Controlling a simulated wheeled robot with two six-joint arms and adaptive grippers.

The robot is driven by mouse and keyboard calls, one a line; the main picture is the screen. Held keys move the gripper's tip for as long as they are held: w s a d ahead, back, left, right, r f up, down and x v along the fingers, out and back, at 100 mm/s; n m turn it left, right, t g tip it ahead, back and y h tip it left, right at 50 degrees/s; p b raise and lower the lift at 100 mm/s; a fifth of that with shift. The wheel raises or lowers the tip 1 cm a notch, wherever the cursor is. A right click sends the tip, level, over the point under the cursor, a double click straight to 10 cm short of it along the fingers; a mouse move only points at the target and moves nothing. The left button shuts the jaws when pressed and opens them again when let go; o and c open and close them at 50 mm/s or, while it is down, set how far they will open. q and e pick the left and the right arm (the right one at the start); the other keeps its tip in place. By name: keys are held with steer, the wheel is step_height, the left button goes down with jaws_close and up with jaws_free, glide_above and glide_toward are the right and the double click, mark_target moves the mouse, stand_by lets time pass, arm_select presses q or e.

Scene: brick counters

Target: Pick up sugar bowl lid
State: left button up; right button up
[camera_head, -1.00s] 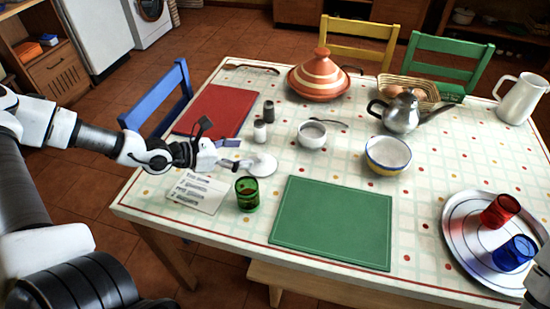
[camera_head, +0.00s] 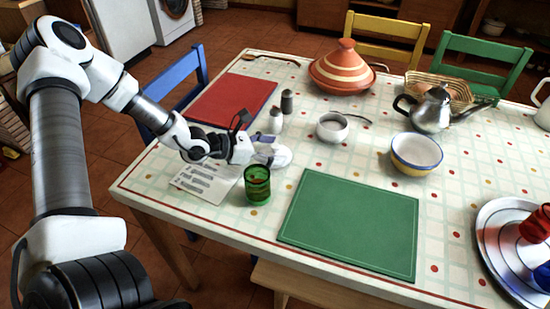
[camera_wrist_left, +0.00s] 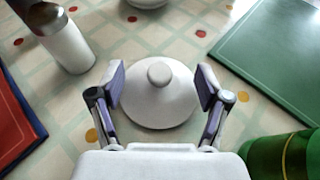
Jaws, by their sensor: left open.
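The sugar bowl lid, a round white lid with a knob, lies on the table (camera_wrist_left: 158,105) in the left wrist view. In the head view the lid (camera_head: 283,158) is partly hidden by my left gripper. My left gripper (camera_wrist_left: 161,84) is open and empty, its two fingers on either side of the lid's knob with gaps to it. It also shows in the head view (camera_head: 268,151). The open white sugar bowl (camera_head: 332,128) stands beyond the lid, to the right. My right gripper is not in view.
A green glass (camera_head: 257,186) stands close in front of the lid. White (camera_head: 276,121) and dark (camera_head: 287,102) shakers stand behind it. A green mat (camera_head: 350,222) lies to the right, a red mat (camera_head: 232,101) behind left, and a printed card (camera_head: 205,180) at left.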

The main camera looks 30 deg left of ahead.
mark_target(279, 150)
arm_select(q)
steer(key=x, duration=0.3)
steer(key=shift+w, duration=0.1)
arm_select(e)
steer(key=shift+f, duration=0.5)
arm_select(q)
steer(key=c, duration=0.4)
jaws_close()
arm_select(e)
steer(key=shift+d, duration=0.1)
